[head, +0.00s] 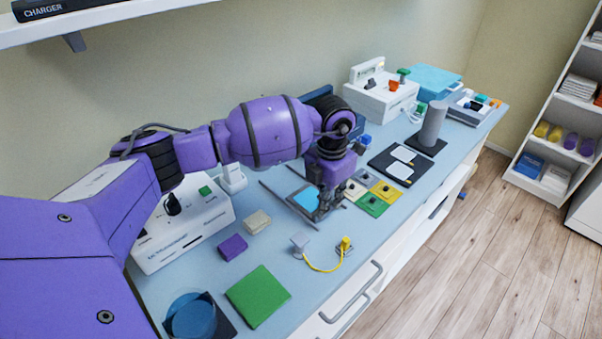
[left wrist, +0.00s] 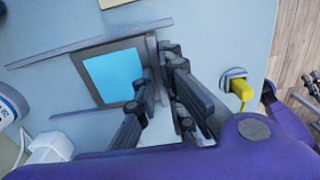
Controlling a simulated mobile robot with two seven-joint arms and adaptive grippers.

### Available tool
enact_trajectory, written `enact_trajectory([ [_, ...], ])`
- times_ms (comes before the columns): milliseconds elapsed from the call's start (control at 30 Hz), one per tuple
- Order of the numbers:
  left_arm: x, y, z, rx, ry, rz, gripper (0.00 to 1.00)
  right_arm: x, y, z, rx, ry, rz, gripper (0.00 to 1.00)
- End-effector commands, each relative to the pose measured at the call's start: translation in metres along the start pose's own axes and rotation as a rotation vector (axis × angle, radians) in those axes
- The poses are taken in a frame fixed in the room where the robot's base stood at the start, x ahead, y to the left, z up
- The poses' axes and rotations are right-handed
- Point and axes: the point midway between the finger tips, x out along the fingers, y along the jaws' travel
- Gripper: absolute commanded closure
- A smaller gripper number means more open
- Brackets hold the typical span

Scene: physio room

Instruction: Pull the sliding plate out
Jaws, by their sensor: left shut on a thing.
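The sliding plate (left wrist: 113,73) is light blue with a dark frame and lies on the table between two grey rails (left wrist: 88,43). In the head view the plate (head: 303,197) is partly hidden by my left gripper (head: 322,213). In the left wrist view my left gripper (left wrist: 158,85) is at the plate's end near the table's front, with its fingers shut on the upright grey edge there. Dark parts at the right edge of the left wrist view may be my right gripper; its fingers are not clear. The head view does not show it.
A yellow plug with a cord (head: 345,243) lies near the front edge, close to a small grey knob (head: 299,241). Coloured squares (head: 373,204) lie just right of the gripper. A purple block (head: 232,247) and green mat (head: 257,296) lie to the left.

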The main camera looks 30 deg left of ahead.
Motion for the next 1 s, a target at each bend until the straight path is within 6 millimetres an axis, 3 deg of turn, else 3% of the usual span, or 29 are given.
enact_trajectory([
  [133, -0.003, -0.018, 0.001, 0.001, -0.003, 0.001, 1.00, -0.004, 0.000, 0.007, 0.001, -0.016, 0.000, 0.60],
  [467, -0.001, -0.020, 0.001, 0.000, -0.001, 0.002, 1.00, -0.003, 0.000, 0.008, -0.002, -0.018, -0.002, 0.60],
  [500, -0.001, -0.020, 0.001, 0.000, -0.001, 0.002, 0.86, -0.003, 0.000, 0.007, -0.002, -0.016, -0.003, 0.60],
  [600, -0.001, -0.020, 0.001, 0.000, -0.001, 0.002, 0.72, -0.003, -0.001, 0.005, -0.003, -0.013, -0.003, 0.60],
  [1000, -0.008, -0.019, 0.002, 0.000, -0.004, 0.004, 0.72, -0.002, -0.001, 0.000, -0.005, -0.005, -0.006, 0.60],
])
